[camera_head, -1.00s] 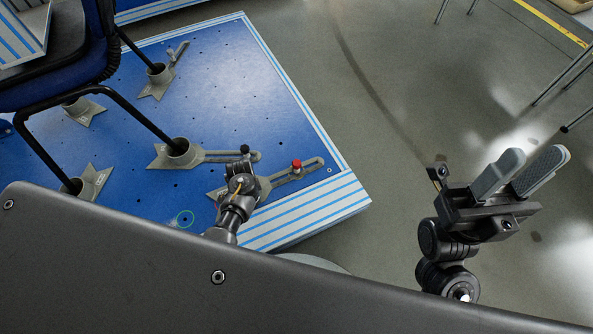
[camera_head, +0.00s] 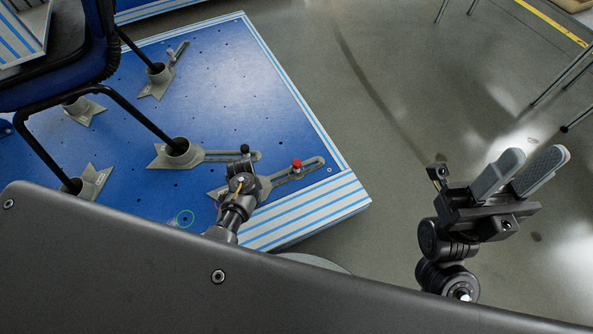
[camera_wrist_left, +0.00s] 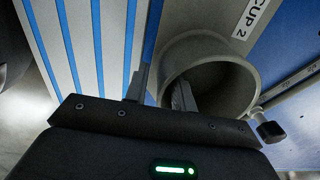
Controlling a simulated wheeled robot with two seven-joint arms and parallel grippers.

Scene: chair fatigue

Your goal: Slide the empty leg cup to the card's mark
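The empty leg cup is a grey round socket (camera_wrist_left: 238,75) labelled "CUP 2" in the left wrist view. No chair leg stands in it. In the head view its grey slotted plate (camera_head: 308,168) with a red knob (camera_head: 297,163) lies on the blue board, and my left arm hides the socket. My left gripper (camera_wrist_left: 162,92) has one finger outside the cup wall and one inside the mouth. Whether they press on the wall is unclear. My right gripper (camera_head: 533,160) is open and empty above the floor. I cannot make out a card.
The blue board (camera_head: 235,85) has many small holes and a blue-and-white striped edge (camera_head: 310,210). Chair legs stand in other grey cups (camera_head: 180,150), one with a black knob (camera_head: 245,149). The chair (camera_head: 60,70) is at upper left. Open floor (camera_head: 400,90) lies to the right.

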